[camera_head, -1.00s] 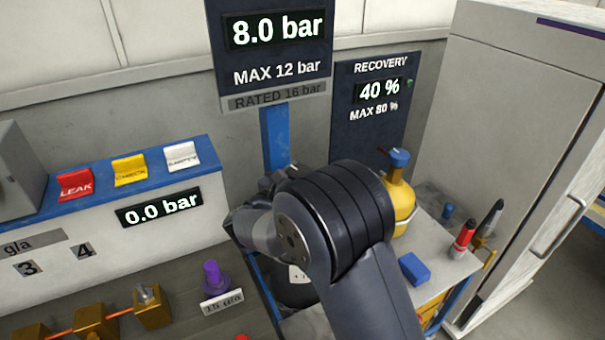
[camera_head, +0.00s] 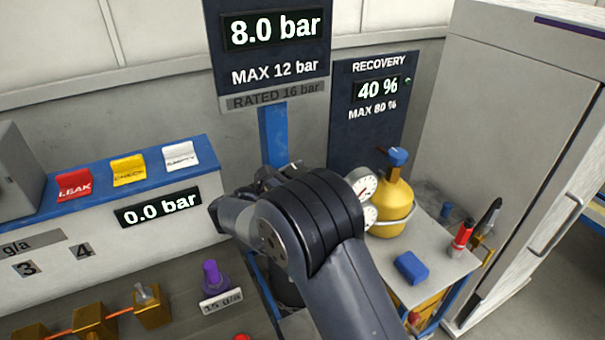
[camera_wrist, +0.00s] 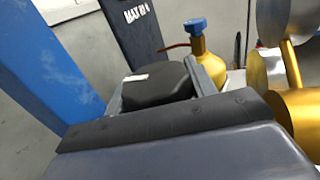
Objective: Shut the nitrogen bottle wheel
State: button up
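My gripper (camera_head: 270,178) is at the blue post, mostly hidden behind my own wrist in the head view. In the wrist view, its two grey fingers (camera_wrist: 158,88) stand apart, one on each side of a black rounded knob with a white mark (camera_wrist: 155,84), which looks like the nitrogen bottle wheel. The fingers lie close along its sides; I cannot tell whether they press on it. A dark bottle (camera_head: 288,292) shows partly below my arm. Its top and wheel are hidden there by my arm.
A yellow bottle (camera_head: 392,208) with a blue valve and two round gauges (camera_head: 361,183) stands right of my arm. Brass parts (camera_wrist: 300,110) are close on the right in the wrist view.

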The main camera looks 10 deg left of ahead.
jog(key=o, duration=0.5)
jog(key=shift+c, duration=0.2)
jog(key=b+v, duration=0.2)
jog(key=v, duration=0.9)
jog(key=shift+w+d, duration=0.1)
jog(key=p+x, duration=0.2)
jog(key=x, duration=0.8)
jog(key=shift+w+d+r, duration=0.1)
jog(key=shift+w+d, duration=0.15)
jog(key=shift+w, duration=0.15)
jog(key=shift+n+t+y, duration=0.8)
jog(key=shift+y, duration=0.4)
